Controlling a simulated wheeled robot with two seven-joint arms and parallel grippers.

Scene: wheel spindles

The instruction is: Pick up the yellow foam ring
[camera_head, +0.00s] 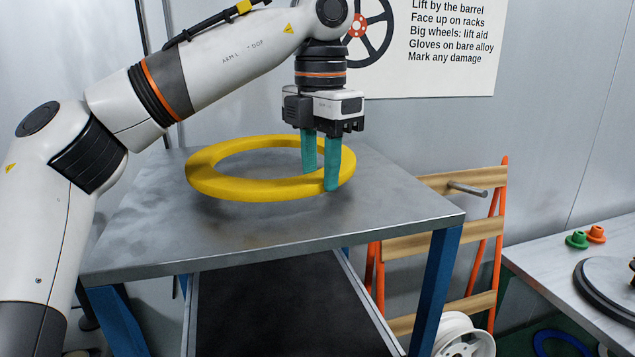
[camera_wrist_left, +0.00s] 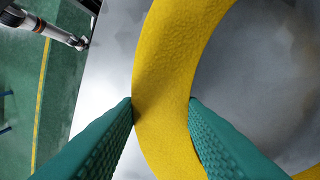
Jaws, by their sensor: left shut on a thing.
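The yellow foam ring (camera_head: 250,190) is a wide flat ring over the grey metal table (camera_head: 330,225). My left gripper (camera_head: 322,180) points down with its green fingers on either side of the ring's right-hand band, one inside the hole and one outside. It is shut on the band. In the left wrist view the yellow foam ring (camera_wrist_left: 168,85) runs between the green fingertips (camera_wrist_left: 162,108), which touch both its edges. A shadow lies on the tabletop under the ring; I cannot tell whether the ring is clear of the surface.
An orange rack with wooden slats and a metal peg (camera_head: 468,188) stands right of the table. A white wheel (camera_head: 462,338) is low beside it. A bench (camera_head: 575,265) at the far right holds green and orange knobs and a dark disc.

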